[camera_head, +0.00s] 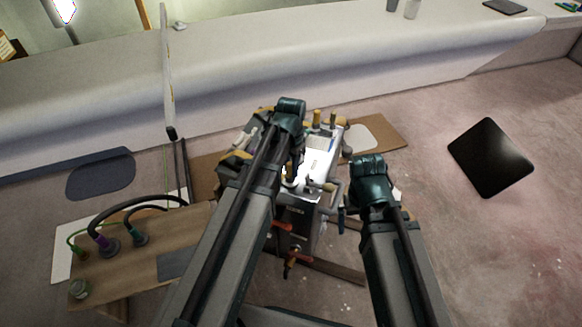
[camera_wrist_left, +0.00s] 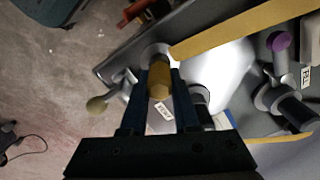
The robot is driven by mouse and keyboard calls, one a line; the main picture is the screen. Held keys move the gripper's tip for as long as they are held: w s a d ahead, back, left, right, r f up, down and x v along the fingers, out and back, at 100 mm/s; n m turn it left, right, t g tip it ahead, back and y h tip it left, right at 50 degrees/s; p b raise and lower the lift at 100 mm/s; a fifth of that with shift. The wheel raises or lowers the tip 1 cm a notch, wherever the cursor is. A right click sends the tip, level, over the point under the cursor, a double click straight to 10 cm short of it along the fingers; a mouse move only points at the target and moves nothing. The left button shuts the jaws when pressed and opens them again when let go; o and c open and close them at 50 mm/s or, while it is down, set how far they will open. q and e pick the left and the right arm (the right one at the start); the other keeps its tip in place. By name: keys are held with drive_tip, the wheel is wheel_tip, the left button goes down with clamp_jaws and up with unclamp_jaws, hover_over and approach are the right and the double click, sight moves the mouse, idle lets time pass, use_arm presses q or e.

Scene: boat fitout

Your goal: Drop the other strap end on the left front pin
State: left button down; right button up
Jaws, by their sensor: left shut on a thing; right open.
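My left gripper (camera_wrist_left: 165,90) is shut on a tan, peg-like piece (camera_wrist_left: 160,78) in the left wrist view. A flat yellow strap (camera_wrist_left: 235,33) runs from beside that piece toward the upper right. A pale round collar (camera_wrist_left: 154,50) shows just past the fingertips. I cannot tell whether the strap end is around a pin there. In the head view my left gripper (camera_head: 294,168) is over the near left part of a metal unit (camera_head: 318,160), and the arm hides much of it. My right gripper (camera_head: 346,200) is open, at the unit's right side.
A lever with a tan knob (camera_wrist_left: 97,105) sticks out beside the held piece. A purple-topped fitting (camera_wrist_left: 278,42) stands on the unit. A wooden board with hoses (camera_head: 140,265) is at the left. A black panel (camera_head: 490,158) lies on open floor at the right.

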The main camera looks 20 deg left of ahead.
use_arm(q)
unclamp_jaws()
idle(0.7)
wheel_tip(320, 180, up, 9)
drive_tip(key=p, duration=0.8)
drive_tip(key=shift+f+p, duration=0.15)
drive_tip(key=shift+p, duration=0.2)
drive_tip(key=shift+f, duration=0.2)
wheel_tip(320, 180, down, 8)
drive_tip(key=b, duration=0.8)
drive_tip(key=shift+r, duration=0.2)
